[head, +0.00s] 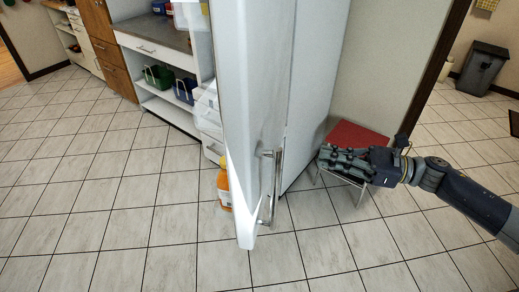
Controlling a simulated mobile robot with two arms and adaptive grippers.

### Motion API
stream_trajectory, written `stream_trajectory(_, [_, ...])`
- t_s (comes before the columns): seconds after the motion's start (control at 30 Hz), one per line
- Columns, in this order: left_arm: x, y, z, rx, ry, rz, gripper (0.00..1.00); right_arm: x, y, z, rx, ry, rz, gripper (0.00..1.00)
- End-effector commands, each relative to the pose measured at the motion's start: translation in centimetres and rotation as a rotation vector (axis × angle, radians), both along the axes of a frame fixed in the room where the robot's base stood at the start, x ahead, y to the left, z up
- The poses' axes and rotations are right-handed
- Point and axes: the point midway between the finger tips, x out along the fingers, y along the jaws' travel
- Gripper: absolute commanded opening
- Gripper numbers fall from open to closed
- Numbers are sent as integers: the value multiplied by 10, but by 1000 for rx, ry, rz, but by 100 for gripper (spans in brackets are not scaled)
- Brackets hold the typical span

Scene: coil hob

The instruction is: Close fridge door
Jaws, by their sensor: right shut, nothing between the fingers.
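The white fridge door (252,110) stands open in the middle of the head view, swung out toward me and seen nearly edge-on. A metal bar handle (273,185) is on the right face of the door, near its lower end. Shelves on the door's left side hold an orange bottle (224,187). The fridge body (308,85) is behind the door, to the right. My right gripper (325,157) is shut and empty, pointing left, to the right of the handle and apart from it. My left gripper is not in view.
A stool with a red seat (357,138) stands behind my right gripper, by the wall. A counter with open shelves (160,100) is at the back left. A grey bin (482,68) is at the far right. The tiled floor at left is clear.

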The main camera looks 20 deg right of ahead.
Motion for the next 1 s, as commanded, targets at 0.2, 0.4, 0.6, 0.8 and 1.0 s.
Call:
stream_trajectory(0.2, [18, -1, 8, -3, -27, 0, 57, 6, 14, 4, -6, -13, 9, 0])
stream_trajectory(0.4, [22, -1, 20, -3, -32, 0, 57, 20, 40, 6, -2, -12, 7, 0])
stream_trajectory(0.6, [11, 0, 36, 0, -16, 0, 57, 37, 72, 8, -1, -11, 7, 0])
stream_trajectory(0.8, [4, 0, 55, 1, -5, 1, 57, 54, 102, 8, -1, -8, 4, 0])
stream_trajectory(1.0, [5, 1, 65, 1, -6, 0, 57, 63, 120, 4, -3, -8, 5, 0])
